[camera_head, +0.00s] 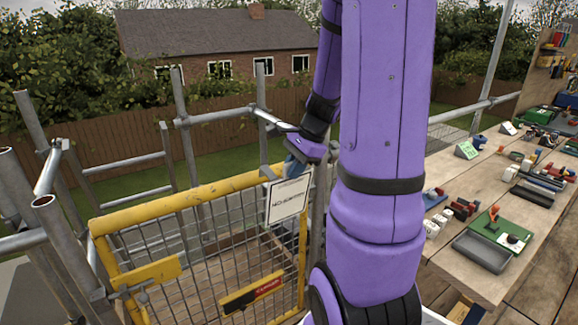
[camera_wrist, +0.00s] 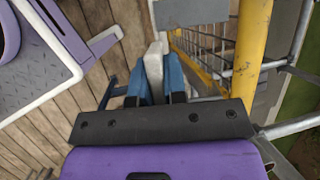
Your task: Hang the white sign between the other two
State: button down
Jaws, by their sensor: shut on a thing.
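The white sign (camera_head: 288,200), with a dark border and black lettering, is at the top right corner of the yellow mesh gate (camera_head: 180,199), slightly tilted. My gripper (camera_head: 293,167) is at its top edge, its blue fingers shut on it. In the wrist view a pale slab (camera_wrist: 153,68) is between the blue fingers (camera_wrist: 155,85). I cannot tell whether the sign touches the gate.
Scaffold tubes (camera_head: 75,255) stand left of and behind the gate. A wooden workbench (camera_head: 450,262) at the right bears trays, tools and small parts. In the wrist view a grey panel (camera_wrist: 190,12) is beside the yellow post (camera_wrist: 250,50). The upper middle mesh is clear.

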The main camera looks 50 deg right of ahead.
jog(key=shift+s+a, duration=0.3)
jog(key=shift+s, duration=0.65)
jog(key=shift+s+a, duration=0.25)
jog(key=shift+s, duration=0.7)
jog(key=shift+w, duration=0.1)
